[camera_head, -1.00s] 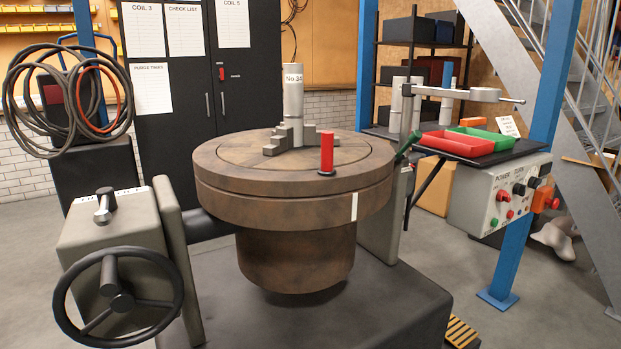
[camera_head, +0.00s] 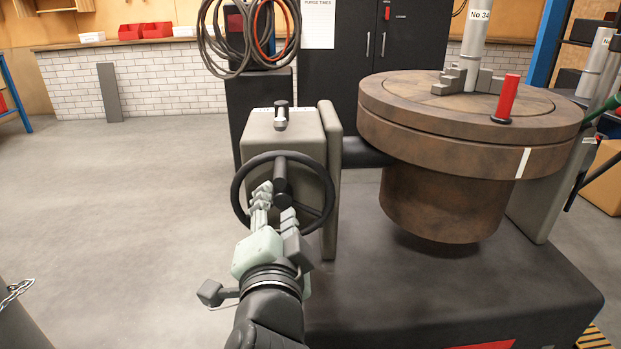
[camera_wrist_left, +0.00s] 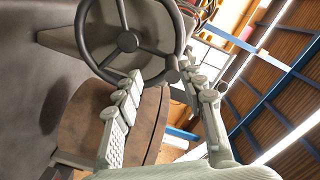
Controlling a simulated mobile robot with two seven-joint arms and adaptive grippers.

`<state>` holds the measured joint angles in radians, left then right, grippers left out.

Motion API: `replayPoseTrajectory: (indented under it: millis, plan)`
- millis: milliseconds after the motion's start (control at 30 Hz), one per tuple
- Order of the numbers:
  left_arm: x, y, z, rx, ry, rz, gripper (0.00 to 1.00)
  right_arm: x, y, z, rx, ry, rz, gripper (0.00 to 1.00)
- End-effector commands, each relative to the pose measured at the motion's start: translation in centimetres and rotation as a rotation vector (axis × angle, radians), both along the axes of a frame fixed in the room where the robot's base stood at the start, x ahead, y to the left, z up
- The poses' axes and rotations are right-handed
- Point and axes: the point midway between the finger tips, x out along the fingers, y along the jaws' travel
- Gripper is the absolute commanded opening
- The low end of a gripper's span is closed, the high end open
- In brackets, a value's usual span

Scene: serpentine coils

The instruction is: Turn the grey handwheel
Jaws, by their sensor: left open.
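The handwheel (camera_head: 237,184) has a dark grey, nearly black rim, spokes and a crank handle (camera_head: 280,172). It is mounted on the front of a grey box (camera_head: 292,130) left of the round brown table. My left gripper (camera_head: 277,200) is in front of the wheel, fingers pointing at it and hiding part of its lower middle. In the left wrist view the wheel (camera_wrist_left: 128,41) is beyond the spread fingers (camera_wrist_left: 160,76). The round handle end (camera_wrist_left: 172,76) shows near the fingertips, and nothing is clearly gripped. My right gripper is out of view.
The round brown table (camera_head: 462,130) carries a red cylinder (camera_head: 507,98) and a grey stepped fixture (camera_head: 470,80). Coiled hoses (camera_head: 250,40) hang behind the grey box. A dark base (camera_head: 450,275) spreads at right. Floor at left is clear.

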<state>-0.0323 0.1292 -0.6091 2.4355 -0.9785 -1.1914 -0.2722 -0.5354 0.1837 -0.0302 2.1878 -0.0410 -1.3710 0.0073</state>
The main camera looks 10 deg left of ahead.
Motion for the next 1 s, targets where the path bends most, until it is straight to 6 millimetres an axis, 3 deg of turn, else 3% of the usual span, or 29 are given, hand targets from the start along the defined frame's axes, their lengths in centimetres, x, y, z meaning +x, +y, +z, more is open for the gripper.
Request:
replayPoseTrajectory:
  millis: [67, 167, 600, 1000]
  plan:
    - [-0.3, -0.2, 1.6, 0.016, -0.039, 0.000, 0.40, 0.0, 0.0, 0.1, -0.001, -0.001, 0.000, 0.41]
    - [0.0, -0.2, 2.2, 0.026, -0.054, 0.002, 0.40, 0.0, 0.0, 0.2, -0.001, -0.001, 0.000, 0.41]
    - [6.1, 1.6, 2.0, 0.025, -0.048, 0.004, 0.40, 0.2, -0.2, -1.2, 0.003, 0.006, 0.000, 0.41]
    - [7.1, 1.9, 1.9, 0.023, -0.047, 0.003, 0.40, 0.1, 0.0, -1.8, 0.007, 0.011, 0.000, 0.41]
